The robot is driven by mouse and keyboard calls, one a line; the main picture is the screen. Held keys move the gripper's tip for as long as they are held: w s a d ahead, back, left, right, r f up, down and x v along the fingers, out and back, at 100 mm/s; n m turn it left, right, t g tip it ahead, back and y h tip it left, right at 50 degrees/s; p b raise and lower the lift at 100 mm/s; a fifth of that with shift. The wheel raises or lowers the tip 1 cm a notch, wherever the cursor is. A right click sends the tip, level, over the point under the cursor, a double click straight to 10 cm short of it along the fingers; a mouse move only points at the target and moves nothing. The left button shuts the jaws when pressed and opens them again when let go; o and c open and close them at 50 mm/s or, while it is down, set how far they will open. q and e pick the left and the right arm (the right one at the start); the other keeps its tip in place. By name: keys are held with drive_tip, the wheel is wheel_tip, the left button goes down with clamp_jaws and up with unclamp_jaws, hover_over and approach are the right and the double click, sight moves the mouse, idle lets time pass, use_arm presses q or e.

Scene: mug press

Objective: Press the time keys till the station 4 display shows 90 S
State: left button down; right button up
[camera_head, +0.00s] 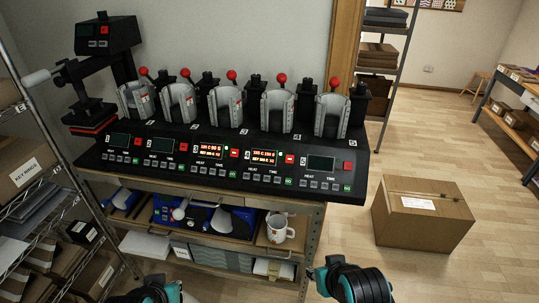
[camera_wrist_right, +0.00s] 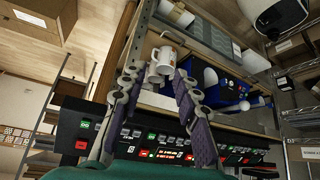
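The black mug press console (camera_head: 222,172) stands on the bench with five stations. The station 4 display (camera_head: 264,157) is lit orange with two text lines; its digits are too small to read surely. Its HEAT and TIME keys (camera_head: 262,177) are below it, with a red light to its right. The station 3 display (camera_head: 209,150) is also lit. My right gripper (camera_wrist_right: 154,75) is open and empty in the right wrist view; in the head view my right arm's end (camera_head: 345,281) is in front of the bench, apart from the keys. My left arm's end (camera_head: 155,292) is at the bottom edge, fingers unclear.
Red-knobbed levers (camera_head: 231,75) rise behind the displays. A white mug (camera_head: 280,228) stands on the shelf below. A cardboard box (camera_head: 422,213) is on the floor at right. A wire rack (camera_head: 50,190) is at left. The space before the bench is mostly clear.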

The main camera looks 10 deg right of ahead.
clamp_jaws()
idle(1.0)
